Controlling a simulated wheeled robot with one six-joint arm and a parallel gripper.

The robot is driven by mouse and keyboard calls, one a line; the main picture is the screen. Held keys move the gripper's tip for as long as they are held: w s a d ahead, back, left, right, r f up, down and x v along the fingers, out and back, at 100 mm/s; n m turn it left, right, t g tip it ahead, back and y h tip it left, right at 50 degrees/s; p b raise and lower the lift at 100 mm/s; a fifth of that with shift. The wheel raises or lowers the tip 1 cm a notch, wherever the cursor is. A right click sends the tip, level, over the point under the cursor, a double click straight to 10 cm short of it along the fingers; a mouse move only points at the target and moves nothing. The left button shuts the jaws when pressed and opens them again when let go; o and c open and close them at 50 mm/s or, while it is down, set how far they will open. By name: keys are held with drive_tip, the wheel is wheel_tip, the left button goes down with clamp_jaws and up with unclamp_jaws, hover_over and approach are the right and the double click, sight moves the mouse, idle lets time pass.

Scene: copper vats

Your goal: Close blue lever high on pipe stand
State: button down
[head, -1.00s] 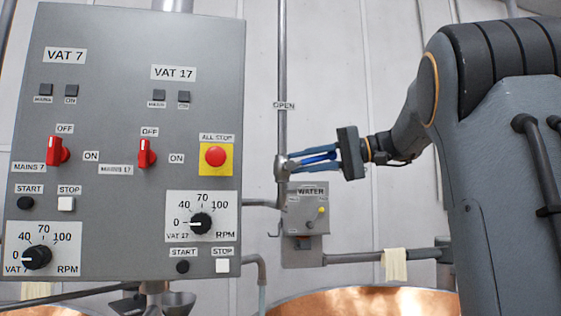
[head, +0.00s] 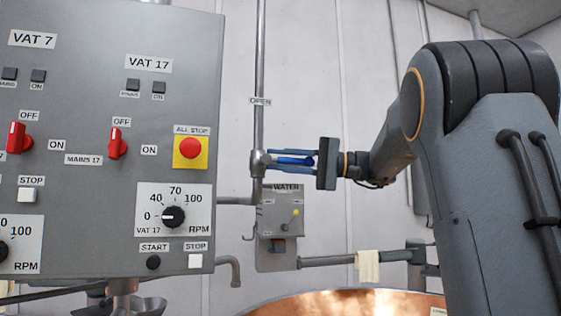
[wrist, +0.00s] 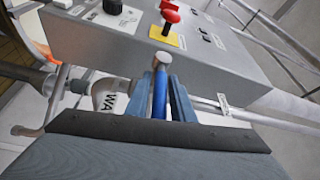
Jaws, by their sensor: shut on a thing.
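The blue lever (head: 296,160) sits on a valve body (head: 259,163) on the upright pipe (head: 260,80), below the OPEN label (head: 260,101). The lever points sideways to the right from the pipe, close to level. My gripper (head: 290,160) comes from the right and is shut on the lever, with one finger on each side of it. The wrist view shows the blue lever (wrist: 159,95) between my two fingers (wrist: 162,98), with the round valve end (wrist: 163,59) beyond the tips.
A grey control panel (head: 105,235) with red switches and an ALL STOP button (head: 190,148) fills the left. A WATER box (head: 278,222) hangs below the valve. A copper vat (head: 340,303) and a cloth (head: 368,266) on a pipe are lower right.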

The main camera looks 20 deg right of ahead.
sight(310, 163)
drive_tip(key=c, duration=1.7)
unclamp_jaws()
drive_tip(key=shift+w+f, duration=0.1)
drive_tip(key=shift+w, duration=0.05)
drive_tip(key=shift+c, duration=0.2)
drive_tip(key=b+v, duration=0.2)
drive_tip(key=v, duration=0.4)
drive_tip(key=shift+d+f, duration=0.1)
drive_tip(key=shift+d, duration=0.25)
drive_tip(key=shift+s+d+b, duration=0.35)
drive_tip(key=shift+s+d, duration=0.1)
